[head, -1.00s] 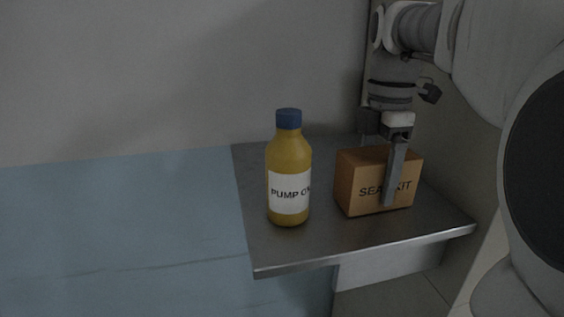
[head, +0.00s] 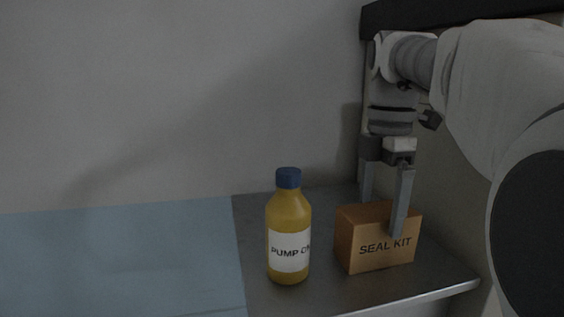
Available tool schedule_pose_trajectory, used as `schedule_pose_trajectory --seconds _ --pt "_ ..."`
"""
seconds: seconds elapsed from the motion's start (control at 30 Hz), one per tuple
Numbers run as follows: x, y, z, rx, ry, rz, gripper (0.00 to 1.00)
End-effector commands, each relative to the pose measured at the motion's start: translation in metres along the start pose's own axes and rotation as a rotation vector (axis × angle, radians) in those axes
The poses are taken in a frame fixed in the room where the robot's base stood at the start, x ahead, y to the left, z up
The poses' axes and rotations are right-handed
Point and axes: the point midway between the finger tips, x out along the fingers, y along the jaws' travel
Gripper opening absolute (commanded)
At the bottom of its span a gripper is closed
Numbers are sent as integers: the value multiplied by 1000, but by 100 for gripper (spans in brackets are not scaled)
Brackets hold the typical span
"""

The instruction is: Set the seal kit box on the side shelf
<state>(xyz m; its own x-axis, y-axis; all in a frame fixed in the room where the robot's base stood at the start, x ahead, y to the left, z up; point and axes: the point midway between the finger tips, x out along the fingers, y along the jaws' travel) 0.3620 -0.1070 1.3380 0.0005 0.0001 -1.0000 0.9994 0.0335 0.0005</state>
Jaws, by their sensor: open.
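The seal kit box (head: 376,256), a brown carton lettered SEAL KIT, sits upright on the grey metal side shelf (head: 433,275), right of the bottle. My gripper (head: 382,217) is above the box with its fingers pointing down. It is open, with one finger in front of the box's upper right part and the other behind its top. The front finger's tip overlaps the upper front face in the picture. The rear fingertip is partly hidden by the box.
A yellow pump oil bottle (head: 289,220) with a blue cap stands on the shelf, close left of the box. A pale blue surface (head: 120,262) lies left of the shelf. A wall rises behind. A dark beam (head: 460,14) crosses the top right.

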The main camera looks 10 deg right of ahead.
Motion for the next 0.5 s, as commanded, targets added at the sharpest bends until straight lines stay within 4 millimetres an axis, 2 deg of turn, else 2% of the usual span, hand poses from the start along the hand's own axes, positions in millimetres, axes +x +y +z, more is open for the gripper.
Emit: schedule_pose_trajectory --seconds 0.03,0.2,0.33,0.5 --pt "-15 1 0 0 -1 3 100" --pt "-47 1 0 -1 0 1 100" --pt "-64 1 0 -1 0 1 100" --pt "-73 0 0 -1 0 0 100"
